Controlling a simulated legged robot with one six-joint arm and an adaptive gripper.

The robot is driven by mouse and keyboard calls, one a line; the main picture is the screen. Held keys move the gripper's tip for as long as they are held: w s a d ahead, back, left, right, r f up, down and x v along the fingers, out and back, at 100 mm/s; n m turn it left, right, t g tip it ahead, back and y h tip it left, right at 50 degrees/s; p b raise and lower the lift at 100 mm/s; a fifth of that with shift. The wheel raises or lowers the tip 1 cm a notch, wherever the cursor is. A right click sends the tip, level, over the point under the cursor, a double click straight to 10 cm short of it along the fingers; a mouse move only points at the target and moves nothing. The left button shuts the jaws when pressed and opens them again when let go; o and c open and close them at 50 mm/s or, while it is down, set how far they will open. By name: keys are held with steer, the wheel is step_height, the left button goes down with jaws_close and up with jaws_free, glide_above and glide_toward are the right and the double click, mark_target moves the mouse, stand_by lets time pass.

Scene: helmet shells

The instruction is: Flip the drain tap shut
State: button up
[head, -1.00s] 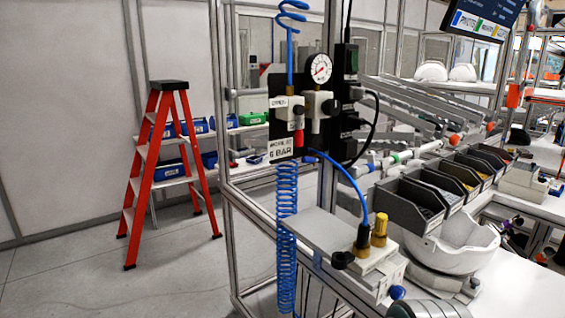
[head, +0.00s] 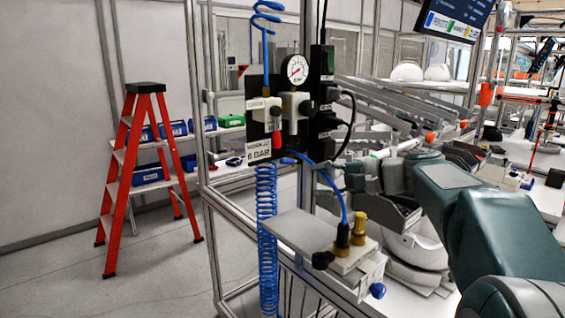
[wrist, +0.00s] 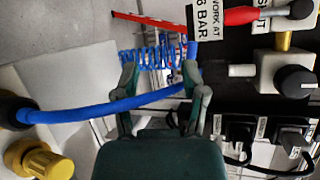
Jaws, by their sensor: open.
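A black panel (head: 291,104) on the metal frame carries a white valve block (head: 262,109) with a red lever (head: 277,141) hanging down. The red lever also shows at the top of the wrist view (wrist: 240,16). A grey fitting with a blue knob (head: 377,290) sits lower, on the shelf corner. My gripper (wrist: 165,84) is open and empty. In the head view my gripper (head: 320,178) is below and right of the red lever, apart from it. A blue hose crosses by my fingers in the wrist view.
The blue hose (head: 337,190) arches from the panel to the fitting, close to my gripper. A coiled blue hose (head: 267,240) hangs at left. A gauge (head: 296,70), black plugs (wrist: 238,132) and a brass knob (head: 360,225) are near. A red stepladder (head: 135,175) stands far left.

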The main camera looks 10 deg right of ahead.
mark_target(290, 162)
steer(key=w+d+r+t+y, duration=0.1)
steer(key=w+d+r, duration=0.1)
steer(key=w+d, duration=0.1)
steer(key=shift+m, duration=0.3)
steer(key=x, duration=1)
steer(key=shift+a+r, duration=0.15)
steer(key=shift+a, duration=0.2)
steer(key=shift+c, duration=0.3)
